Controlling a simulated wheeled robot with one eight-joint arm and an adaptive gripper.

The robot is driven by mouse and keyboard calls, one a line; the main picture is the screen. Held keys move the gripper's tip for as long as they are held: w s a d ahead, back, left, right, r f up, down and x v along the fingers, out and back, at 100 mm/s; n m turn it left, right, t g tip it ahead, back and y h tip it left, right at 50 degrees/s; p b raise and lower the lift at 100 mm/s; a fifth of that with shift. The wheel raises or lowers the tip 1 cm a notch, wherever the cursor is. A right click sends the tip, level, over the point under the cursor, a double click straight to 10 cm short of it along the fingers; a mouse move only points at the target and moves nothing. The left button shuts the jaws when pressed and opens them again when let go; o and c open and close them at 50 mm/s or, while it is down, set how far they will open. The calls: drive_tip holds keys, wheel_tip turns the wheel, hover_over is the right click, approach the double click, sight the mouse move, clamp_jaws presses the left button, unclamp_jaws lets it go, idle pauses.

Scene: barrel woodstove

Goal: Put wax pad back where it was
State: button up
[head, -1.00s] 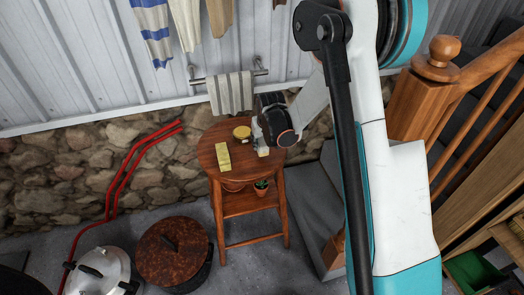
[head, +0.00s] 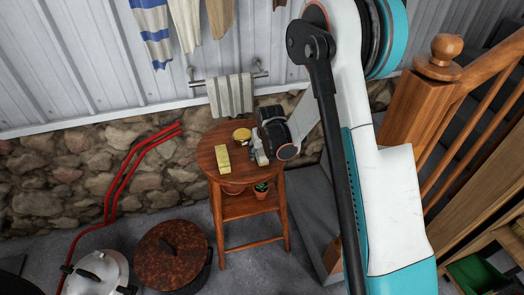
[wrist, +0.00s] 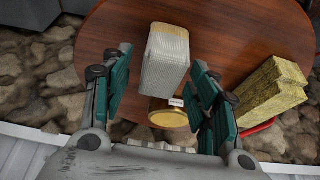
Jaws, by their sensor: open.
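A pale grey-white block with a ridged top (wrist: 168,60) lies on the round wooden stool top; it is probably the wax pad, though I see no mark that says so. In the wrist view my gripper (wrist: 160,72) is open, its green-padded fingers apart on either side of the near part of this block. I cannot tell whether either finger touches it.
A round yellow tin (head: 242,134) stands at the back of the stool top (head: 237,172), close to my fingers in the wrist view (wrist: 168,119). A small potted plant (head: 261,189) sits on the shelf below. A striped towel (head: 230,96) hangs behind. Wooden railing stands at right.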

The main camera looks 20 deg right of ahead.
drive_tip(key=s+f+p+v, duration=0.15)
drive_tip(key=p+v, duration=0.25)
drive_tip(key=v, duration=1.9)
drive_tip(key=s+r+t, duration=0.1)
drive_tip(key=s+r, duration=0.4)
drive_tip(key=s, duration=0.6)
drive_tip(key=s+r+t, duration=0.1)
drive_tip(key=s+r, duration=0.4)
drive_tip(key=s, duration=0.7)
drive_tip(key=shift+r+t, duration=0.3)
drive_tip(key=shift+r, duration=0.1)
drive_tip(key=shift+s, duration=0.1)
